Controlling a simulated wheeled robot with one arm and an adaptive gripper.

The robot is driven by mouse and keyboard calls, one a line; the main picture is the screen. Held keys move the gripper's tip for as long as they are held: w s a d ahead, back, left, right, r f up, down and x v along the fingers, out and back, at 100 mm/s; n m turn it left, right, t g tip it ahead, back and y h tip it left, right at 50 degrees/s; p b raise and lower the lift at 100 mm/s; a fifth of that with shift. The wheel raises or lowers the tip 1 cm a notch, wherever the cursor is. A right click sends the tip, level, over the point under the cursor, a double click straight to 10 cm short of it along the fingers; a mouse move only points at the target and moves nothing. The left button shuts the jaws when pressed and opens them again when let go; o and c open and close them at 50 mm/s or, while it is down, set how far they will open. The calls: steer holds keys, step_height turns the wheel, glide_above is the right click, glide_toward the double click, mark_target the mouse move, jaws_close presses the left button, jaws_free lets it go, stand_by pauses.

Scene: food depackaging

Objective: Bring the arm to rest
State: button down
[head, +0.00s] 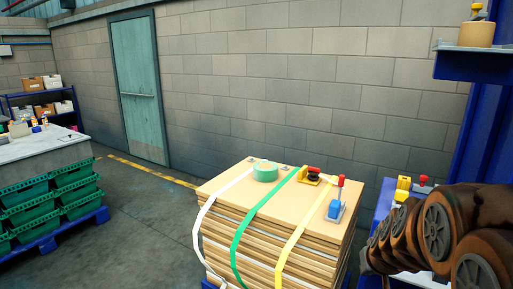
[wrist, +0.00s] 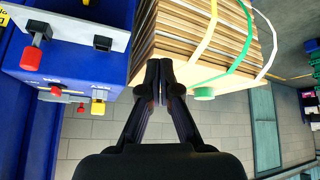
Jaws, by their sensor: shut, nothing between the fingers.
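My gripper (wrist: 162,82) shows in the wrist view with its two black fingers together and nothing between them. It is in front of a strapped stack of boards (head: 270,235), which also shows at the top of the wrist view (wrist: 190,35); the wrist picture is upside down. I cannot tell the distance between the fingertips and the stack. The gripper does not show clearly in the head view.
On the stack lie a green tape roll (head: 265,171), a red-and-yellow tool (head: 315,176) and a blue tool with a red handle (head: 337,200). A blue workstation (wrist: 75,50) stands beside it. Green crates (head: 75,185) stand left; the floor (head: 140,225) between is clear.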

steer(key=s+a+f+n+g+y, duration=0.15)
steer(key=s+a+g, duration=0.25)
steer(key=s+a, duration=0.65)
steer(key=s+a+g, duration=0.1)
steer(key=s+g, duration=0.3)
steer(key=s, duration=1.4)
steer(key=shift+s+r, duration=0.25)
steer(key=shift+r, duration=0.1)
